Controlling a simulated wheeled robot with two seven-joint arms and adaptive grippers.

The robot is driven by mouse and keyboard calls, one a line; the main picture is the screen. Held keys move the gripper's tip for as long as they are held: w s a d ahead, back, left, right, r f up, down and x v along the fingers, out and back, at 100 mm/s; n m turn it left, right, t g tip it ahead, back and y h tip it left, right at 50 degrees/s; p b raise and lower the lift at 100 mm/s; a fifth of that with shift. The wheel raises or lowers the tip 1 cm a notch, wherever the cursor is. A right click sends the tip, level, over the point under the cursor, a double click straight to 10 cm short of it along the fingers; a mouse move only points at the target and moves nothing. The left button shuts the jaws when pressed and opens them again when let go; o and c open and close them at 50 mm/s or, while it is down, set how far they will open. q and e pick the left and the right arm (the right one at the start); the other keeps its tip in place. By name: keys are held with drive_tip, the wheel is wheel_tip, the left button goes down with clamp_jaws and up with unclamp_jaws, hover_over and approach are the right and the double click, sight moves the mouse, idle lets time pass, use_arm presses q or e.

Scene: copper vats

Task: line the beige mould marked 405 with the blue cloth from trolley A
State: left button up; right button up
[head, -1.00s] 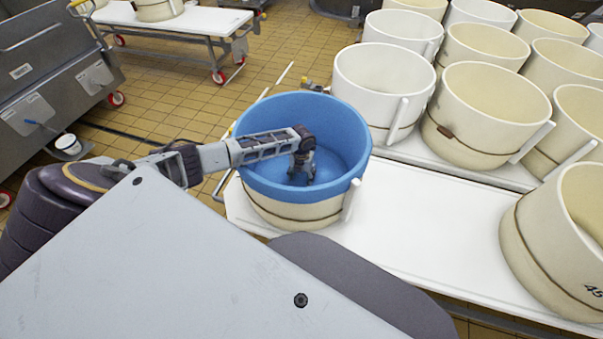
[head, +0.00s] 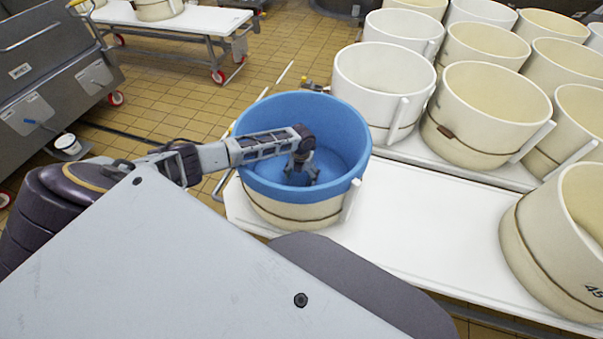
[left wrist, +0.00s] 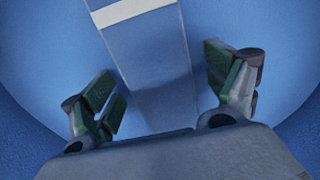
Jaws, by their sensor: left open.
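The blue cloth (head: 344,123) lines the inside of a beige mould (head: 290,213) on the white table and folds over its rim. Any number on this mould is not visible. My left gripper (head: 300,177) is inside the lined mould, pointing down, open and empty. In the left wrist view the open fingers (left wrist: 165,90) stand apart above the blue cloth (left wrist: 40,60), with a blue-grey strip with a pale band between them. I cannot tell whether the fingers touch the cloth. My right gripper is not in view.
Several white and beige moulds (head: 495,105) stand close behind on the right. Another beige mould (head: 560,250) with a partly cut-off number stands at the right end. The white table top (head: 430,225) between is clear. Grey metal vats (head: 50,60) stand at left.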

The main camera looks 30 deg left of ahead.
use_arm(q)
wheel_tip(320, 180, up, 12)
drive_tip(key=shift+f, duration=0.2)
idle(0.4)
idle(0.6)
wheel_tip(320, 180, up, 21)
drive_tip(key=p, duration=2.1)
drive_tip(key=shift+r+p, duration=0.5)
drive_tip(key=shift+p, duration=0.05)
drive_tip(key=shift+f, duration=0.1)
